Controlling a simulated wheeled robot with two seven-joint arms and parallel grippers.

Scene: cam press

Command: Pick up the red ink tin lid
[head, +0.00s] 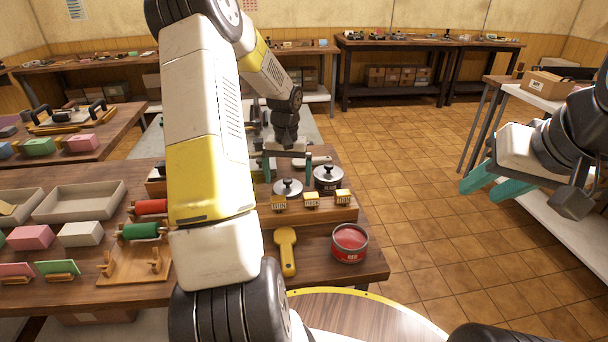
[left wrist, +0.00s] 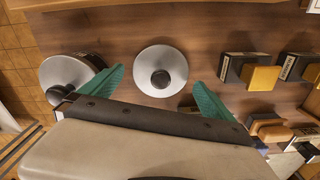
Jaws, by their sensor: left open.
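The red ink tin (head: 349,244) stands uncovered at the table's front right, with red ink showing. A loose-looking silver lid with a black knob (head: 288,188) lies behind the wooden block of labelled pieces; it also shows in the left wrist view (left wrist: 160,62). My left gripper (head: 287,168) is open just behind and above this lid. In the left wrist view, its teal fingers (left wrist: 158,92) lie either side of the lid's near part, with nothing gripped. My right gripper (head: 493,183) is open and empty over the floor at the right.
A dark tin with a similar silver lid (head: 328,177) stands close right of the loose lid. Yellow-topped labelled pieces (head: 311,199) stand in front. A yellow scoop-like tool (head: 286,250) lies left of the red tin. Several stamps (left wrist: 250,72) lie near my left gripper.

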